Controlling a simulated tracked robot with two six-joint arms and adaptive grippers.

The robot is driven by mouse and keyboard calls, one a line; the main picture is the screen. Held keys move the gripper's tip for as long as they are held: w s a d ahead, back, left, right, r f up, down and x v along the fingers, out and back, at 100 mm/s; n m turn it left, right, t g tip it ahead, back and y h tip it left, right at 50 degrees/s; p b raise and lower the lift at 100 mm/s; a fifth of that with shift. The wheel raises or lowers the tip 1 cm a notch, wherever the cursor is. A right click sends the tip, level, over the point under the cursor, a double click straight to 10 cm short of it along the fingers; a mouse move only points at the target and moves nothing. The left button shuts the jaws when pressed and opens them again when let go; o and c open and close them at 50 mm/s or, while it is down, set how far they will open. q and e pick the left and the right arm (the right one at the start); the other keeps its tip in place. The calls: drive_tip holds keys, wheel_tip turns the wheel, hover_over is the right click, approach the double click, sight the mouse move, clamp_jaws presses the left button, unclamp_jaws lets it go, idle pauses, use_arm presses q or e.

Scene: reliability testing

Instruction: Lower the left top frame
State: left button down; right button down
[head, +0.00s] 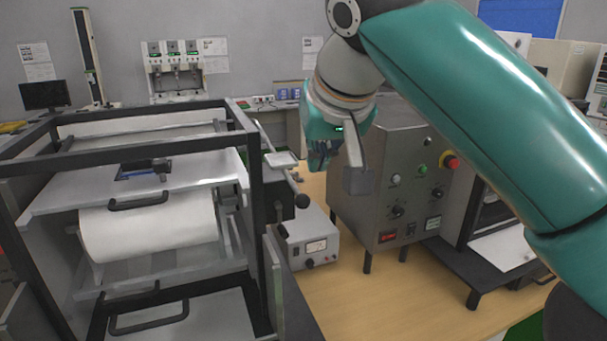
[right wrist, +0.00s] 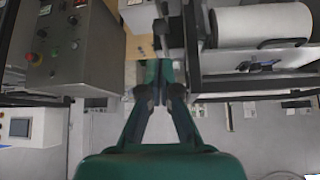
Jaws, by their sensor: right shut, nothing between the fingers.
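The left machine has a black top frame (head: 130,113) standing above a light upper plate (head: 75,197) with a black handle (head: 140,200). I cannot tell which part counts as the left top frame. A white roll (head: 150,235) lies under the plate; it also shows at the upper right of the right wrist view (right wrist: 262,25). My right gripper (head: 319,162) is raised to the right of this machine, beside the grey control box, apart from the frame and its handle. In the right wrist view its fingers (right wrist: 157,72) are together and empty. My left gripper is not in view.
A lower tray with a black handle (head: 150,318) sits at the machine's front. A grey control box (head: 390,190) with a red button (head: 449,162) and a small metered box (head: 308,243) stand on the wooden table (head: 385,305). Table front is clear.

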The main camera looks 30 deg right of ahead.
drive_tip(key=v, duration=0.4)
drive_tip(key=shift+s+a+r, duration=0.1)
drive_tip(key=shift+r, duration=0.05)
idle(0.4)
